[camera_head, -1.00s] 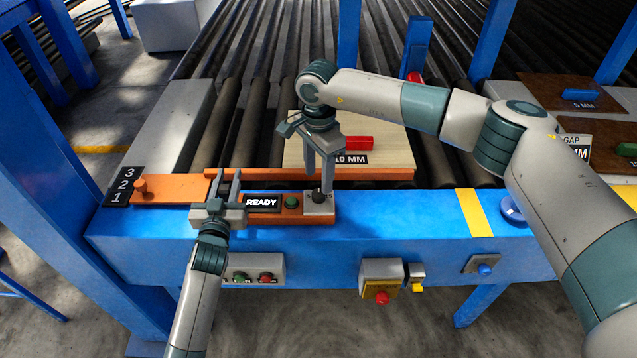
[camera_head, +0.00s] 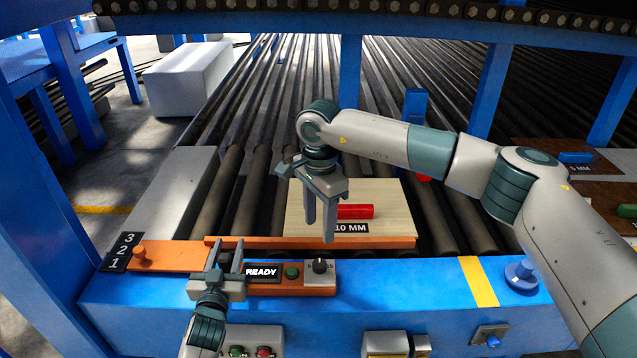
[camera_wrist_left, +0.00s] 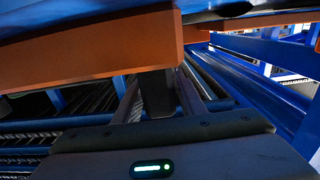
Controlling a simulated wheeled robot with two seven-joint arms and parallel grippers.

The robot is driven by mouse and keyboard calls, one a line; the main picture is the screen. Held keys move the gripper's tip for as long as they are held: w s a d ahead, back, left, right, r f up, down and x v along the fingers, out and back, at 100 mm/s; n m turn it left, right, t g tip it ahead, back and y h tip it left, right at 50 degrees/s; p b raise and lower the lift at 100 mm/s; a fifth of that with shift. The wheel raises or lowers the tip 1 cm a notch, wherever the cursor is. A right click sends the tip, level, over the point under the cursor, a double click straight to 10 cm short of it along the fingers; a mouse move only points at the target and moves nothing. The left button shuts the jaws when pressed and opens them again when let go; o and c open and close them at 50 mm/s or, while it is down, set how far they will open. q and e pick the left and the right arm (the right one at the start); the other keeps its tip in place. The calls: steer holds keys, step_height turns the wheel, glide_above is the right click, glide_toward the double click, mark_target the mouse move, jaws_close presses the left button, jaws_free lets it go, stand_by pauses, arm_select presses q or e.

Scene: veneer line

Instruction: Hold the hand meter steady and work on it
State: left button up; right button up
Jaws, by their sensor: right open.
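The hand meter (camera_head: 290,290) is an orange bar on the front of the blue beam. It has a lit READY display (camera_head: 262,273), a green button (camera_head: 292,272) and a black knob (camera_head: 320,265) on a grey plate at its right end. My left gripper (camera_head: 227,258) is at the meter's left end, its two fingers apart in the head view. Whether they press on it is unclear. In the left wrist view an orange block (camera_wrist_left: 90,50) fills the upper left. My right gripper (camera_head: 319,232) is open and empty above and behind the knob, clear of it.
A wooden board (camera_head: 392,200) marked 10 MM with a red block (camera_head: 356,211) lies behind the meter. An orange slide (camera_head: 170,258) with a peg and numbers 1 to 3 is at left. Rollers (camera_head: 300,110) run behind. A blue knob (camera_head: 522,272) stands at right.

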arm_select(q)
steer(key=shift+o, duration=0.6)
steer(key=shift+r, duration=0.1)
steer(key=s, duration=1.2)
steer(key=shift+a, duration=0.1)
